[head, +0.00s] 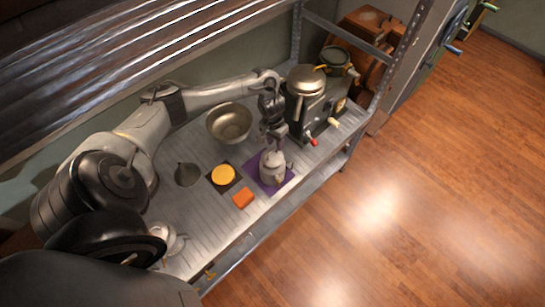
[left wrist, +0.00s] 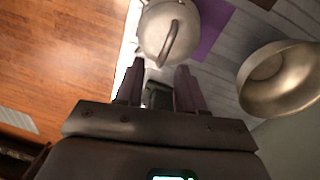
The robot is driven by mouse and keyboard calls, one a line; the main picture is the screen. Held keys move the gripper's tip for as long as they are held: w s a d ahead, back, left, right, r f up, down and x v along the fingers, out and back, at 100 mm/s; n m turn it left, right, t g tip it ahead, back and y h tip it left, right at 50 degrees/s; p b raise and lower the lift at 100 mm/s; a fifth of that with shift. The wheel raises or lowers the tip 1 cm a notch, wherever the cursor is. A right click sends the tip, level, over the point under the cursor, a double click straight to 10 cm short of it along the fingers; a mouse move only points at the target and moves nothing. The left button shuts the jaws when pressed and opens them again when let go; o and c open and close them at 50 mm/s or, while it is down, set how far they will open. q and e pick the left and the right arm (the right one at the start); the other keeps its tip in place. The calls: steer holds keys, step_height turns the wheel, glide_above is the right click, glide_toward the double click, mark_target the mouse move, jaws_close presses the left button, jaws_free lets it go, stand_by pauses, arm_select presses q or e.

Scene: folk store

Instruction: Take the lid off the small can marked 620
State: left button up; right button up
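A small pale metal can (head: 272,168) stands upright on a purple mat (head: 252,172) near the shelf's front edge. No number can be read on it. Its rounded lid with an arched handle shows in the left wrist view (left wrist: 160,30), and the lid looks seated on the can. My left gripper (head: 276,143) hangs right at the can's top in the head view. In the left wrist view its two fingers (left wrist: 158,75) are apart, with the lid and handle just beyond the tips. Nothing is clearly held between them. My right gripper is not in view.
A metal bowl (head: 229,122) stands behind left of the can. An orange-yellow disc (head: 223,175) on a dark mat, an orange block (head: 243,198) and a dark grey cup (head: 187,174) lie left. A dark machine with a lidded pot (head: 306,80) stands right. The front shelf edge is close.

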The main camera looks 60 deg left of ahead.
mark_target(276, 148)
arm_select(q)
steer(key=shift+w+d+f, duration=0.1)
steer(key=shift+w+f, duration=0.05)
steer(key=shift+f, duration=2.1)
steer(key=shift+c, duration=0.3)
jaws_close()
